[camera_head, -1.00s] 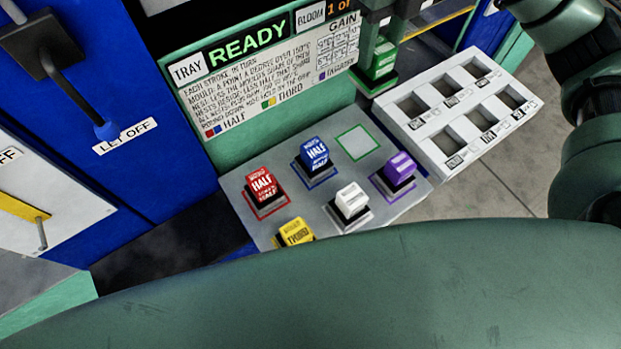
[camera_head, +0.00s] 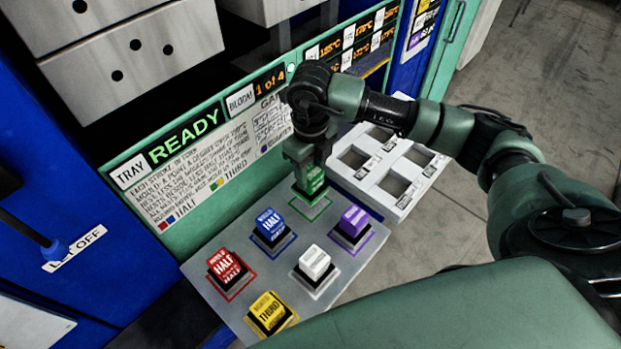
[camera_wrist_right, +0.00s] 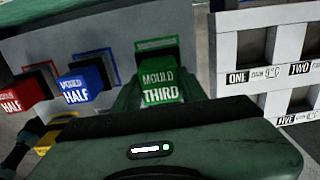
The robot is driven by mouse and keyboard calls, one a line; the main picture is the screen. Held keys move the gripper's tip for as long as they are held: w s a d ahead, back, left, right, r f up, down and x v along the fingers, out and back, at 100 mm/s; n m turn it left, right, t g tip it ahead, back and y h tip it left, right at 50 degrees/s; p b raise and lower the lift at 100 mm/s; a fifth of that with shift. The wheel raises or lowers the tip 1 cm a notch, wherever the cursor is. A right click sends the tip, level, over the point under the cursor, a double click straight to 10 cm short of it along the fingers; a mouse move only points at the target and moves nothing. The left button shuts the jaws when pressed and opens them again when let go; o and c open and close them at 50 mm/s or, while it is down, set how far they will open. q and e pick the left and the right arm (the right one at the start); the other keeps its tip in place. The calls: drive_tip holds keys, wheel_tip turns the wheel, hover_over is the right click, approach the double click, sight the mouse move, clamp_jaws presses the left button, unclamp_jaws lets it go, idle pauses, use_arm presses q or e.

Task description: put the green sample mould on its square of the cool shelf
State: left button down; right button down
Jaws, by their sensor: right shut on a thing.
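The green sample mould (camera_head: 312,180) is in my right gripper (camera_head: 308,160), which is shut on it from above. The mould is upright at the green-outlined square (camera_head: 312,208) on the grey cool shelf (camera_head: 215,295). The outline shows around its front and sides. I cannot tell whether its base touches the shelf or hangs just above it. In the right wrist view the green mould (camera_wrist_right: 158,85), marked THIRD, shows in front of the gripper, with part of the green outline behind it. My left gripper is not in view.
Red (camera_head: 225,266), blue (camera_head: 270,225), white (camera_head: 314,262), purple (camera_head: 354,222) and yellow (camera_head: 268,310) moulds stand on their own outlined squares. A white tray (camera_head: 400,205) with empty pockets is right of the shelf. The READY panel (camera_head: 190,150) rises behind.

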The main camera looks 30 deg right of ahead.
wheel_tip(320, 180, down, 3)
drive_tip(key=shift+p, duration=0.3)
drive_tip(key=shift+f, duration=0.2)
drive_tip(key=shift+f, duration=0.15)
drive_tip(key=c, duration=0.8)
unclamp_jaws()
drive_tip(key=shift+s, duration=0.1)
